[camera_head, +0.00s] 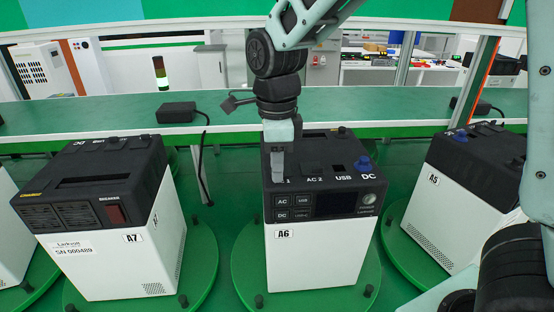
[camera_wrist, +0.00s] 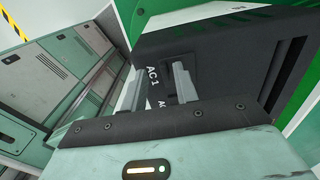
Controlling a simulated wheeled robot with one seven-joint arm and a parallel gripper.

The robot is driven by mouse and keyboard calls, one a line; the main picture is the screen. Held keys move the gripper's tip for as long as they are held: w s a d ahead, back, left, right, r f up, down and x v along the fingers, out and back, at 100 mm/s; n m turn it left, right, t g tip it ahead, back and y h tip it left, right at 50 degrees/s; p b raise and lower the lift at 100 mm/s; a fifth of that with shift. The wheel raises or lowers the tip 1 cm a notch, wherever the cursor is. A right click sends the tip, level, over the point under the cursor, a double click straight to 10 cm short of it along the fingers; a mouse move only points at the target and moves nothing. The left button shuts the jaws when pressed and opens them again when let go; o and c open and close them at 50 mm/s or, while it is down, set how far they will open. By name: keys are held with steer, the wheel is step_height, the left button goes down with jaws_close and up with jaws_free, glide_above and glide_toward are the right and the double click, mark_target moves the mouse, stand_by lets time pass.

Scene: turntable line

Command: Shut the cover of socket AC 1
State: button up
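The power unit labelled A6 (camera_head: 320,245) stands in the middle on a green turntable (camera_head: 238,270). My gripper (camera_head: 278,170) points down over the left part of its black top, at socket AC 1, and hides most of that socket and its label. In the wrist view my gripper (camera_wrist: 160,90) has its two fingers apart, with the AC 1 label (camera_wrist: 153,76) showing between them. A dark flap-like part, apparently the AC 1 cover (camera_wrist: 178,60), lies by the right finger. I cannot tell whether it is open or touched.
To the right of AC 1 are the AC 2 label (camera_head: 314,179), the USB socket (camera_head: 339,169) and a blue DC plug (camera_head: 364,163). Units A7 (camera_head: 120,260) and A5 (camera_head: 440,220) stand on either side. A green bench (camera_head: 330,103) runs behind, with black adapters (camera_head: 177,112).

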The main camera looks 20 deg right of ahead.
steer(key=shift+w, duration=0.1)
steer(key=shift+r, duration=0.55)
step_height(320, 180, up, 16)
steer(key=b, duration=0.2)
steer(key=shift+r+b, duration=0.15)
steer(key=shift+b, duration=0.2)
steer(key=s+a+f+n+b, duration=0.2)
steer(key=s+f+n, duration=0.8)
steer(key=f+n, duration=0.3)
steer(key=s+a+f+n+b, duration=0.2)
steer(key=s+f+n, duration=0.9)
steer(key=n, duration=0.5)
step_height(320, 180, down, 3)
steer(key=shift+s+a+r+y, duration=0.2)
steer(key=shift+a+y, duration=0.1)
steer(key=shift+a, duration=0.1)
